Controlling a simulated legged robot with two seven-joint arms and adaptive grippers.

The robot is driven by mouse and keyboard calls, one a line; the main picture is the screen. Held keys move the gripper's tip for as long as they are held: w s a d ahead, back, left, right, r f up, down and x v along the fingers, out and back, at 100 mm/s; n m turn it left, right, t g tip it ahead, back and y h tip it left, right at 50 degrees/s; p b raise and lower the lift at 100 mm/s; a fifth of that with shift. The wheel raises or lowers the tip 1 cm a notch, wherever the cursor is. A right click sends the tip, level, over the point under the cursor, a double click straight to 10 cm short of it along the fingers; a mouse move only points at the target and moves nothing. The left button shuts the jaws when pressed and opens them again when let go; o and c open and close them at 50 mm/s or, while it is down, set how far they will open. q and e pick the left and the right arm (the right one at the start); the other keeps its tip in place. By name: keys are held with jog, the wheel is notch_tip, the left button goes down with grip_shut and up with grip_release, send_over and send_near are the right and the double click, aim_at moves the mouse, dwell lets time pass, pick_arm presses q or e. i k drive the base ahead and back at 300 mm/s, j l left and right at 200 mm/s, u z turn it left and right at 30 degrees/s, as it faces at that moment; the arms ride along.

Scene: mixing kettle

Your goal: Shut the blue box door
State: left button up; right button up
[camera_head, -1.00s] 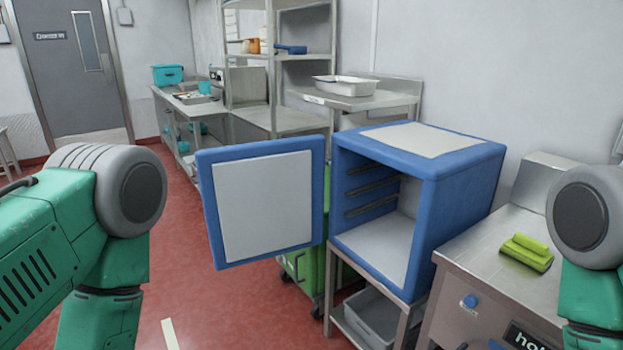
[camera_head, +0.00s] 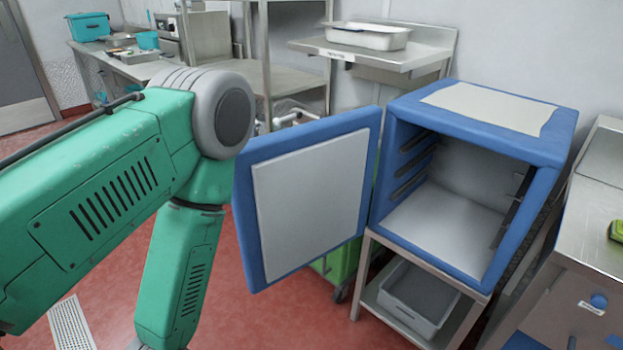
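The blue box (camera_head: 480,180) stands on a metal stand right of centre, its front open and its grey interior with side rails empty. Its blue door (camera_head: 308,195), with a pale grey panel, hangs wide open to the left, hinged at the box's left edge. My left arm comes in from the left and bends downward just left of the door, close to its free edge in the picture. Whether the arm touches the door cannot be told. My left gripper is below the picture, and my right arm and gripper are out of view.
A grey bin (camera_head: 420,297) sits on the stand's lower shelf. A green bin (camera_head: 345,262) stands behind the door. A steel counter (camera_head: 590,240) is close on the right. A shelf with a white tray (camera_head: 368,36) is behind. Red floor is open in front.

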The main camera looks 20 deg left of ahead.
aim_at(301, 193)
jog(key=i+j+z, duration=0.15)
jog(key=j+z, duration=0.2)
jog(key=j, duration=0.5)
jog(key=j+z, duration=0.35)
jog(key=j, duration=0.55)
jog(key=j+z, duration=0.35)
jog(key=j, duration=0.55)
jog(key=i+j+z, duration=0.25)
jog(key=j, duration=0.15)
jog(key=j+z, duration=0.25)
jog(key=j, duration=0.15)
jog(key=i+j+z, duration=0.2)
jog(key=j, duration=0.25)
jog(key=k+l+z, duration=0.2)
jog(key=k, duration=0.9)
jog(key=j, duration=0.1)
